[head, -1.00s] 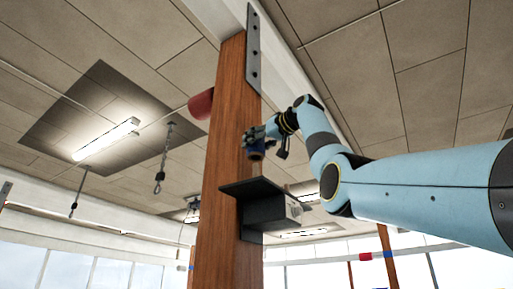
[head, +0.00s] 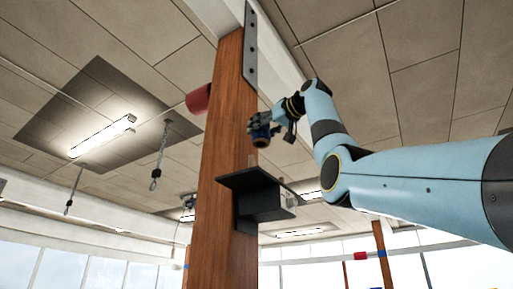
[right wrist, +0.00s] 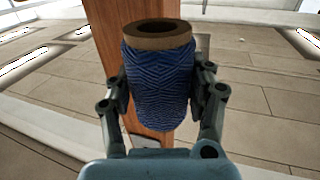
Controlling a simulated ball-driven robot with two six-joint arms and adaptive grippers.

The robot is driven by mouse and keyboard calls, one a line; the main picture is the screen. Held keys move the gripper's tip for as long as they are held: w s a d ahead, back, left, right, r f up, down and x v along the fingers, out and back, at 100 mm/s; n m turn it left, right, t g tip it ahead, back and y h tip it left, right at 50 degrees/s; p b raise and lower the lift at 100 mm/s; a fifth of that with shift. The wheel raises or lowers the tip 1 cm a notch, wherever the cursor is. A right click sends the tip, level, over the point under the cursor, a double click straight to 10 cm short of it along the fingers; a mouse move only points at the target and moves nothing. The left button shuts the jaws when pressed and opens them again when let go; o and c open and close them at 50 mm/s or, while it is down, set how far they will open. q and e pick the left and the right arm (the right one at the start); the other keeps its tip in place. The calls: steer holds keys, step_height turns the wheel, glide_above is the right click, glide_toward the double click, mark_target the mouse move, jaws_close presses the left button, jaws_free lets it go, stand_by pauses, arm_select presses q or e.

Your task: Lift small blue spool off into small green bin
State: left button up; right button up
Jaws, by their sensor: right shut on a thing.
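The small blue spool (right wrist: 158,80), wound with dark blue twine on a brown core, is between the fingers of my right gripper (right wrist: 160,95) in the right wrist view. In the head view the spool (head: 262,140) looks small and dark, and my right gripper (head: 262,127) is shut on it. My left gripper is not in view. I see no green bin in these frames.
The wooden post (head: 222,160) stands just left of the right gripper. A red cylinder (head: 198,99) sticks out from the post's left side. A chain with a hook (head: 159,160) hangs at the left. Open air lies right of the post, below my right arm.

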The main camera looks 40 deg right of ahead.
mark_target(267, 126)
steer(key=shift+s+d+f+b, duration=0.15)
steer(key=shift+s+b, duration=0.55)
steer(key=shift+s, duration=0.65)
steer(key=shift+s+d+r+b, duration=0.1)
steer(key=shift+s+b, duration=0.6)
steer(key=shift+s, duration=0.65)
steer(key=shift+s+d+b, duration=0.1)
steer(key=shift+s+b, duration=0.4)
steer(key=shift+s, duration=0.7)
steer(key=shift+w, duration=0.1)
